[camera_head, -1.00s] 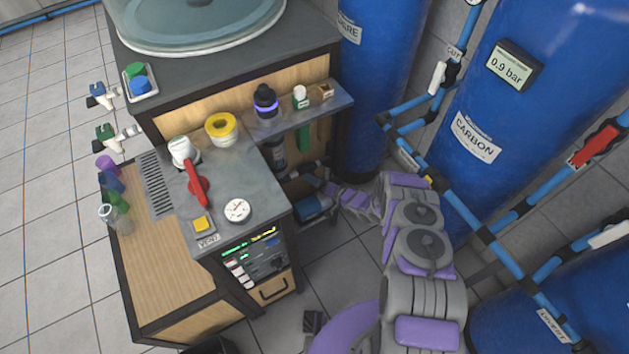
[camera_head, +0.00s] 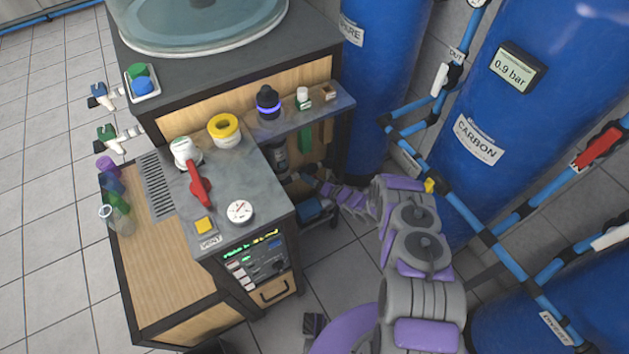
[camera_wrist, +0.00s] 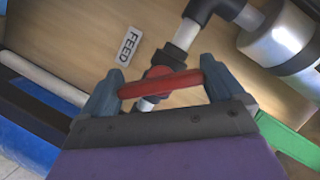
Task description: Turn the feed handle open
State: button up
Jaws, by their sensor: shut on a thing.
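The red feed handle (camera_wrist: 172,82) is a bar across a pipe valve, under a wooden panel with a FEED label (camera_wrist: 130,45) in the wrist view. My gripper (camera_wrist: 160,74) has its two blue-grey fingers at the two ends of the bar and is shut on it. The bar lies nearly level between the fingers, tilted slightly in the picture. The pipe runs up from the valve to a dark elbow. In the head view my arm reaches under the side shelf (camera_head: 335,103), and the feed handle cannot be made out there.
In the wrist view a grey-white cylinder (camera_wrist: 278,45) stands close at the right, with a green part (camera_wrist: 285,140) below. A pale pipe (camera_wrist: 45,80) is at the left. In the head view blue tanks (camera_head: 490,130) and pipes flank my arm; a gauge reads 0.9 bar (camera_head: 513,67).

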jog(key=n+h+p, duration=0.1)
jog(key=p, duration=0.1)
jog(key=shift+d+r+n+p, duration=0.1)
jog(key=shift+r+n+p, duration=0.05)
jog(key=shift+n+p, duration=0.15)
jog(key=shift+f+n+h+p, duration=0.3)
jog(key=shift+n+h+p, duration=0.15)
jog(key=shift+n+h, duration=0.2)
jog(key=o, duration=0.7)
jog(key=shift+c, duration=0.2)
jog(key=shift+d, duration=0.1)
jog(key=f+p+v, duration=0.1)
jog(key=p+v, duration=0.2)
jog(key=v, duration=1.4)
jog(key=shift+s+p, duration=0.3)
jog(key=shift+p, duration=0.1)
jog(key=shift+d+r, duration=0.1)
jog(key=shift+c, duration=0.3)
